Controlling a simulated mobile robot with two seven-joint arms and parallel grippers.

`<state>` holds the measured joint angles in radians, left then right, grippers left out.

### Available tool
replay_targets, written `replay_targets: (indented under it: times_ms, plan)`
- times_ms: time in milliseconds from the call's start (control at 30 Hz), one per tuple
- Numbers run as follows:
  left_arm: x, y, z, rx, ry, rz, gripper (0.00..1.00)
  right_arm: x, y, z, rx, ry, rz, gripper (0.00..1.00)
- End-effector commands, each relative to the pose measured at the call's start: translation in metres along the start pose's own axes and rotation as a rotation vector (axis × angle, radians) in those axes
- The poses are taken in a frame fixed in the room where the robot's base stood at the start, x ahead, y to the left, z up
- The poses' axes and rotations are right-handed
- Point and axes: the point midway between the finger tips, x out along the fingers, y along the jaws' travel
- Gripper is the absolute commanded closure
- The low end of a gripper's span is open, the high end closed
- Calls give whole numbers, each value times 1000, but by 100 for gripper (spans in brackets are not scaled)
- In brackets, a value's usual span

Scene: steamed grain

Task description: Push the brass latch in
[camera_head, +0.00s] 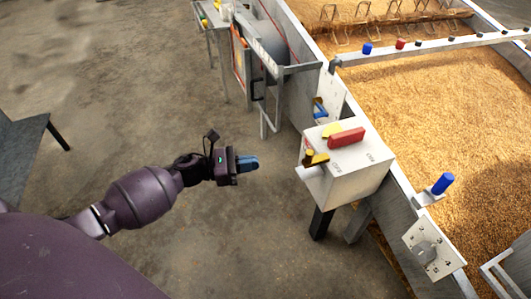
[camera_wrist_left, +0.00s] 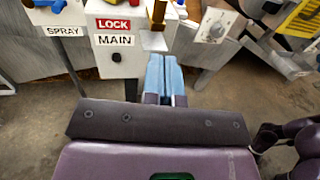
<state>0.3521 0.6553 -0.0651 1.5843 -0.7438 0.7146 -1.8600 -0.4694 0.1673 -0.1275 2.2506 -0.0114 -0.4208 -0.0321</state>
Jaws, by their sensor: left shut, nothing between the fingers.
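The brass latch (camera_head: 316,158) sits on the left side of a white box (camera_head: 345,185), above a small pale ledge. In the left wrist view the brass latch (camera_wrist_left: 159,12) is at the top, partly cut off by the frame edge, beside a red "LOCK" label (camera_wrist_left: 113,25). My left gripper (camera_head: 250,162) is shut and empty, its blue fingers pointing at the box. It is left of the latch and apart from it. In the left wrist view the shut fingers (camera_wrist_left: 164,75) lie below the latch and ledge. My right gripper is not in view.
A red block (camera_head: 346,137) and a yellow piece (camera_head: 331,130) are on top of the box. A grain-filled bed (camera_head: 440,110) lies behind it. A plate with a knob (camera_head: 430,250) is at the right. Bare floor surrounds my left arm.

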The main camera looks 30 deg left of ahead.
Motion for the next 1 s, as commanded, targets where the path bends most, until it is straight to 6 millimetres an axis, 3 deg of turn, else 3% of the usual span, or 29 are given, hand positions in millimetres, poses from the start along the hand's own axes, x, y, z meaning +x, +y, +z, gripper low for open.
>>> replay_targets:
  times_ms: [600,800,1000]
  plan:
    - [104,-1,-1,-5,-1,0,100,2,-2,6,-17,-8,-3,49]
    - [121,0,-1,-6,-1,1,100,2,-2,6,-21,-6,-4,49]
    - [125,-1,0,-5,-1,1,100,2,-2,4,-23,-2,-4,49]
